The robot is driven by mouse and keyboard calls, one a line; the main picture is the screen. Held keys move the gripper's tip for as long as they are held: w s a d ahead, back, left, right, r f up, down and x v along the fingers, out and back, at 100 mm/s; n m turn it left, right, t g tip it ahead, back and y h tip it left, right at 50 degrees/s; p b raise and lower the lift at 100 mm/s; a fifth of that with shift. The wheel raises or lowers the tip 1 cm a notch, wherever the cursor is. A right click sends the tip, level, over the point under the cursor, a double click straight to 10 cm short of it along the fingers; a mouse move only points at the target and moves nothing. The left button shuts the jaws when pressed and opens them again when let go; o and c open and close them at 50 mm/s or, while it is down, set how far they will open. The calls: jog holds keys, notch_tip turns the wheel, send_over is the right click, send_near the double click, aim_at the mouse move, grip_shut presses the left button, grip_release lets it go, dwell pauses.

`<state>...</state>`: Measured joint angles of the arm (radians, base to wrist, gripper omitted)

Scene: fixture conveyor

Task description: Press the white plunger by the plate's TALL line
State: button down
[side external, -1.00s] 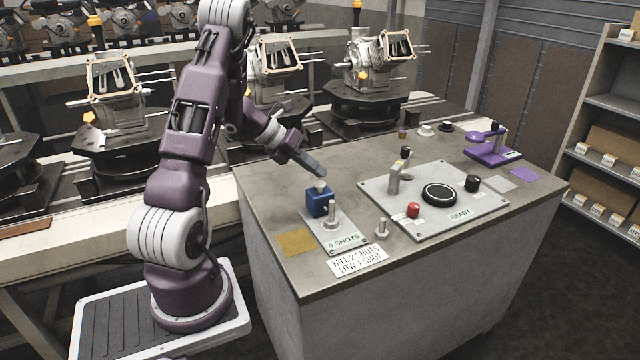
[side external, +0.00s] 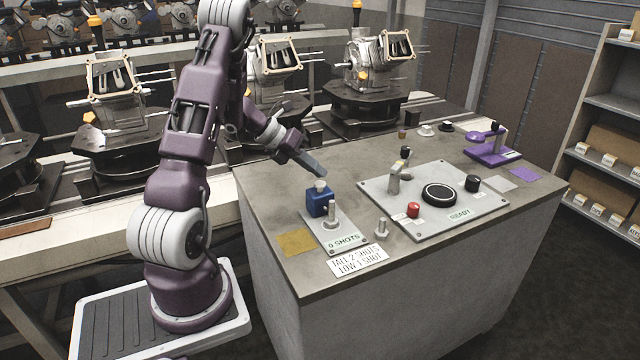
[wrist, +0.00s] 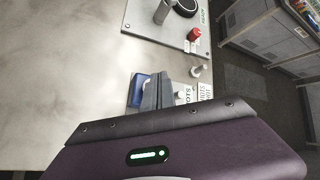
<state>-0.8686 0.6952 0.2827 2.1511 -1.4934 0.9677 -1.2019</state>
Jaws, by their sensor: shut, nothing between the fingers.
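The white plunger (side external: 320,185) stands up from the top of a blue block (side external: 319,202). The block sits at the back of a grey plate (side external: 345,248) reading "0 SHOTS", which also carries an upright metal bolt (side external: 331,215). A white sign (side external: 358,260) in front reads "TALL 2 SHOTS" and "LOW 1 SHOT". My gripper (side external: 322,174) is shut and empty, its tips just above the plunger; I cannot tell whether they touch it.
A shorter bolt (side external: 381,229) stands to the right. Beyond it, a larger panel (side external: 450,222) reading "READY" holds a red button (side external: 413,209), a round black pad (side external: 438,195) and a metal post (side external: 394,180). A yellow patch (side external: 296,242) lies left of the plate. The bench's left part is clear.

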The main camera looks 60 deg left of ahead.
aim_at(316, 183)
jog(key=shift+f, duration=0.1)
dwell(0.3)
jog(key=shift+f, duration=0.3)
jog(key=shift+f, duration=0.6)
dwell(0.6)
dwell(0.4)
jog(key=shift+r, duration=1)
jog(key=shift+r, duration=0.1)
jog(key=shift+r, duration=2.45)
